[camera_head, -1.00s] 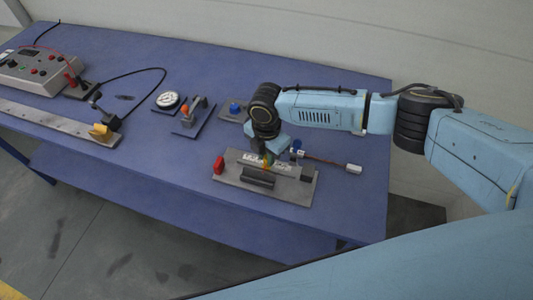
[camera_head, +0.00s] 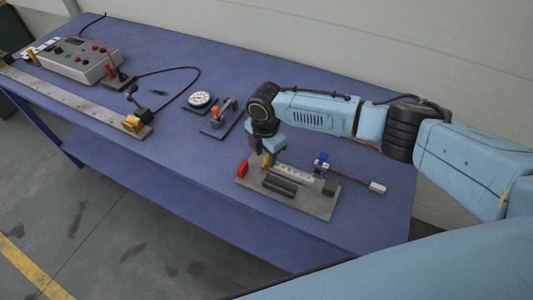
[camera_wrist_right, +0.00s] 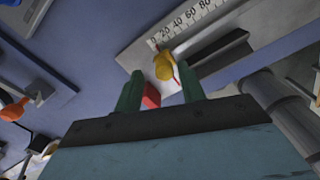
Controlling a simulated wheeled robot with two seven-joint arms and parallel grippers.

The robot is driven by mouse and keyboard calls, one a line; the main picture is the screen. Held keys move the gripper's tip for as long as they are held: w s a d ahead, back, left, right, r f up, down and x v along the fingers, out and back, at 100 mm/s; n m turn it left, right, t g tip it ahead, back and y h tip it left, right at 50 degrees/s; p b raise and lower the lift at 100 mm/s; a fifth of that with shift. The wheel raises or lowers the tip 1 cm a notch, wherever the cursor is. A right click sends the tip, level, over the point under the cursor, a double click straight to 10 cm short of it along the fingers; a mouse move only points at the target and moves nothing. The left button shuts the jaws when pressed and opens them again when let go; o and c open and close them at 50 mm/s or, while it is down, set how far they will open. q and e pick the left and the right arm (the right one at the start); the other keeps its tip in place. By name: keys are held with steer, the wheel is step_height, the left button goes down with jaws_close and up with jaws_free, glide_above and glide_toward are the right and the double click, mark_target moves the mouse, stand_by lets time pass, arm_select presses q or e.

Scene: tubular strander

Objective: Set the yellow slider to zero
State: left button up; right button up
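The yellow slider (camera_wrist_right: 163,66) sits at the zero end of a white printed scale (camera_wrist_right: 185,22) in the right wrist view. A thin red line shows at its edge by the 0; exact alignment is hard to tell. In the head view the slider (camera_head: 265,160) is partly covered by my right gripper (camera_head: 267,153), which points down over the grey base plate (camera_head: 312,204). In the wrist view the green fingers of my right gripper (camera_wrist_right: 160,88) stand apart, with the slider in line with the gap and clear space at its sides. My left gripper is out of view.
A red block (camera_head: 242,169) stands at the plate's left end, close to the gripper. A dark bar (camera_head: 279,186) lies along the plate. A blue-knobbed part (camera_head: 321,160) with a cable is to the right. A dial (camera_head: 200,99) and an orange-tipped lever (camera_head: 216,112) stand farther left.

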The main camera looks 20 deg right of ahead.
mark_target(266, 156)
step_height(266, 156, up, 13)
steer(key=shift+r, duration=0.2)
stand_by(0.6)
